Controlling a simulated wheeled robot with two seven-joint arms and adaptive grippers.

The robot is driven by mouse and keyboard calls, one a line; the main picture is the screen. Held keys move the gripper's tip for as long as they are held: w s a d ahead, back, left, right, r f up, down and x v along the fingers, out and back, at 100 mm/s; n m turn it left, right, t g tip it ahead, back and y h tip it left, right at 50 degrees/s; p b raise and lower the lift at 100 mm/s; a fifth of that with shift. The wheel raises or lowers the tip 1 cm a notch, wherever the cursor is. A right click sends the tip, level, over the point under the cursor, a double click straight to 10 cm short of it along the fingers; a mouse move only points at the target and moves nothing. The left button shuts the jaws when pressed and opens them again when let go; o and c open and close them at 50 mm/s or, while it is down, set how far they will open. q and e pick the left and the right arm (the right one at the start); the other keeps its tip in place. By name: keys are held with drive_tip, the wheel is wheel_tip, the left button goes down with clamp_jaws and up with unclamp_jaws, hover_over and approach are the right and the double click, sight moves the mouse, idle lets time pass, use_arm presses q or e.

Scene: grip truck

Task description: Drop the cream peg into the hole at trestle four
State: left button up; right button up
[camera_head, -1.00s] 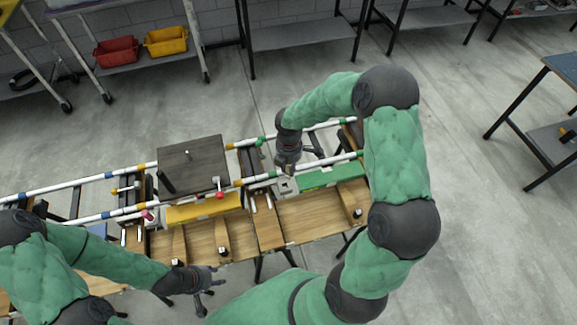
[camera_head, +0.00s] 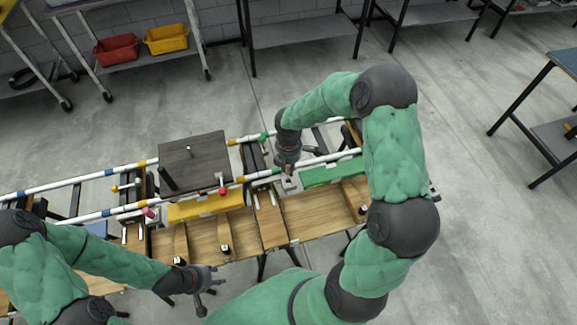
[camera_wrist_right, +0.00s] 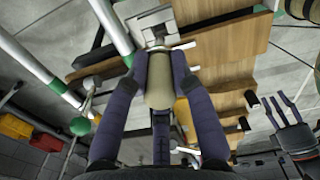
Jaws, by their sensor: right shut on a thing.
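The cream peg (camera_wrist_right: 159,82) is between the two fingers of my right gripper (camera_wrist_right: 163,62) in the right wrist view. My right gripper, shut on it, also shows in the head view (camera_head: 288,168), over the pale block (camera_head: 289,184) at the left end of the green strip. A pale fitting (camera_wrist_right: 157,40) shows just beyond the peg in the wrist view. My left gripper (camera_head: 212,279) is open and empty in front of the bench.
White rails (camera_head: 110,211) with coloured bands run along the wooden bench (camera_head: 315,212). A dark square plate (camera_head: 192,160), a yellow strip (camera_head: 205,205) and a green strip (camera_head: 331,171) lie along it. Open concrete floor surrounds the bench.

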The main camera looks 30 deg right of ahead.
drive_tip(key=shift+f+b, duration=1.25)
drive_tip(key=shift+f, duration=0.3)
drive_tip(key=shift+f+b, duration=0.9)
drive_tip(key=shift+f, duration=0.65)
drive_tip(key=o, duration=1)
drive_tip(key=shift+o, duration=0.2)
wheel_tip(320, 180, up, 12)
drive_tip(key=shift+f, duration=0.1)
